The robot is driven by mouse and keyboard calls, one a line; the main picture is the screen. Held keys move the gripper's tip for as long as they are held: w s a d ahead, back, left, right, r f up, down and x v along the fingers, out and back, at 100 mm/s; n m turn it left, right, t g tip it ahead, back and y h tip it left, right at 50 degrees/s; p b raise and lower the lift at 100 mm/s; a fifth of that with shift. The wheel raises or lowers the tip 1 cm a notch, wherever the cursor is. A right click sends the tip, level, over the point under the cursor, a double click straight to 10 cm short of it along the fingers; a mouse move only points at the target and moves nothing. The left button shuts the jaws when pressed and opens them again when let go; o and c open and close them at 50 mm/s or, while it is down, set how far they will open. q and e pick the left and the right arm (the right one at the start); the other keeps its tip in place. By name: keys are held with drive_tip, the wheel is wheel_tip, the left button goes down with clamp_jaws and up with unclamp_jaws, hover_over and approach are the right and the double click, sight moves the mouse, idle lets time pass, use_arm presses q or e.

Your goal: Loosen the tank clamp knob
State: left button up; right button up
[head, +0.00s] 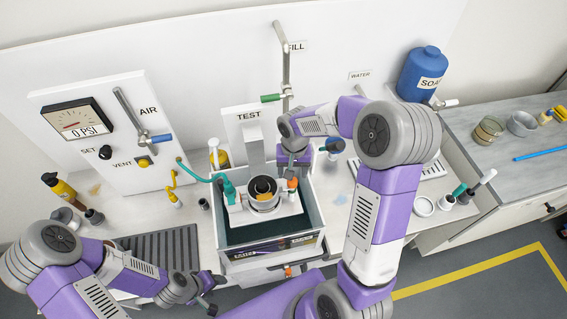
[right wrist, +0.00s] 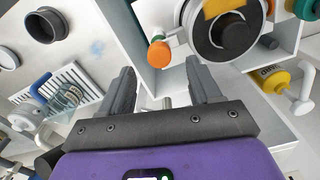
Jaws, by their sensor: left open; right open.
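An orange knob (head: 291,184) sits at the right side of the round vessel (head: 263,188) in the white test tank (head: 318,221). The right wrist view shows an orange knob (right wrist: 160,53) on a short white post beside the vessel (right wrist: 226,30). I cannot tell for sure that this is the tank clamp knob. My right gripper (right wrist: 160,85) is open, with the knob ahead of the gap and apart from both fingers. In the head view my right gripper (head: 294,162) is over the tank's back right, partly hidden by its arm. My left gripper (head: 213,293) is open and empty at the front left of the tank.
A teal fitting with hose (head: 228,190) stands left of the vessel. A second orange knob (head: 288,271) is on the front below the tank. The TEST panel (head: 247,122) rises behind.

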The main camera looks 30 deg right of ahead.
sight(292, 182)
drive_tip(key=shift+w+d+f, duration=0.2)
drive_tip(key=shift+w+f, duration=0.25)
drive_tip(key=shift+f, duration=0.2)
drive_tip(key=f, duration=0.3)
drive_tip(key=s+f, duration=0.1)
drive_tip(key=f, duration=0.1)
drive_tip(key=shift+w+f, duration=0.15)
drive_tip(key=shift+f, duration=0.25)
use_arm(q)
drive_tip(key=shift+f, duration=0.1)
drive_tip(key=shift+w, duration=0.1)
use_arm(e)
drive_tip(key=c, duration=1)
drive_tip(key=shift+c, duration=0.2)
use_arm(q)
drive_tip(key=shift+f, duration=0.1)
use_arm(e)
drive_tip(key=shift+n, duration=0.4)
